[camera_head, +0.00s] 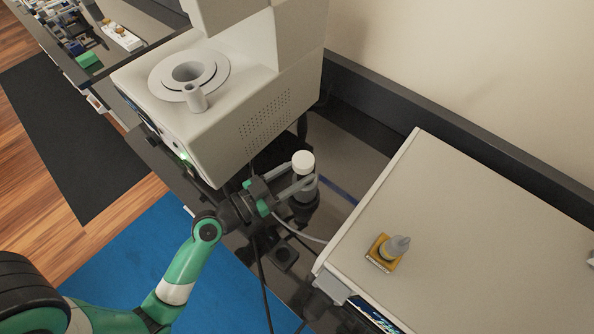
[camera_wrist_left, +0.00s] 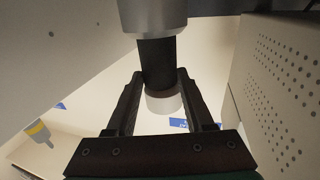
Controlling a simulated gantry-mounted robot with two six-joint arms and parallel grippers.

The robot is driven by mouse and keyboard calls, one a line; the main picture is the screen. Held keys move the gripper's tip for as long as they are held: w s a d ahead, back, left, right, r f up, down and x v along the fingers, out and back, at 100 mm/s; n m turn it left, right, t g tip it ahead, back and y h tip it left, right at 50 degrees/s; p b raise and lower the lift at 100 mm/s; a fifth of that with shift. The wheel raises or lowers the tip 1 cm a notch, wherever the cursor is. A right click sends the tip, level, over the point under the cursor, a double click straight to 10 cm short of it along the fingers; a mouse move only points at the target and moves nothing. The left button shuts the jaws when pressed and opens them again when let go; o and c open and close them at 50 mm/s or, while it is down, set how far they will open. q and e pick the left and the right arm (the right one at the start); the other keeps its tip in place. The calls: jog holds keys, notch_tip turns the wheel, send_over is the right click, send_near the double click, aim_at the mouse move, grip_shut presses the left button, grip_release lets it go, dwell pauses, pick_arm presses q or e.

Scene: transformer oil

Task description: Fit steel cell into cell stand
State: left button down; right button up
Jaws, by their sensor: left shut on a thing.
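My left gripper (camera_head: 298,187) is shut on the steel cell, which has a white top (camera_head: 303,161) and stands roughly upright. In the left wrist view, the steel cell shows a silver section (camera_wrist_left: 153,17), a black band and a white end (camera_wrist_left: 164,102) between the fingers (camera_wrist_left: 158,105). A dark, low square piece with a round centre (camera_head: 284,257) sits on the black bench, in front of the gripper; it may be the cell stand. The gripper is behind and slightly right of it. I cannot tell whether the cell's lower end touches the bench. My right gripper is not in view.
A large beige instrument (camera_head: 220,105) with a round port stands just left of the cell. Cables run along the bench near my gripper. Bench room between instrument and box is narrow.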

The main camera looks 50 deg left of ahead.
aim_at(308, 193)
pick_arm(q)
jog(key=shift+r+b, duration=0.1)
jog(key=shift+b, duration=0.35)
dwell(1.3)
jog(key=shift+f+b, duration=2.35)
jog(key=shift+b, duration=0.2)
jog(key=shift+c, duration=1.5)
grip_release()
jog(key=shift+r, duration=0.1)
jog(key=shift+o, duration=0.5)
